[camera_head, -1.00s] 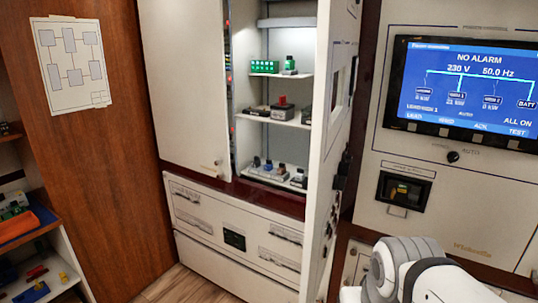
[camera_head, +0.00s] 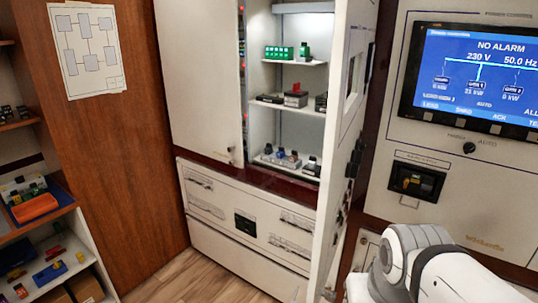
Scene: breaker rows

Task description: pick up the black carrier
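Several small black items sit on the middle shelf of the open cabinet. They are a flat black piece (camera_head: 270,98), a black block with a red top (camera_head: 296,95) and a dark piece partly hidden by the door edge (camera_head: 321,102). More dark pieces (camera_head: 12,113) lie on a wooden shelf at the left edge. All are too small to tell which is the black carrier. My gripper is out of view; only my white and grey arm shows at the bottom right.
The cabinet's open white door (camera_head: 345,150) stands out to the right of its shelves. A control panel screen (camera_head: 478,78) is on the right. Wooden floor (camera_head: 185,277) is clear at the bottom middle.

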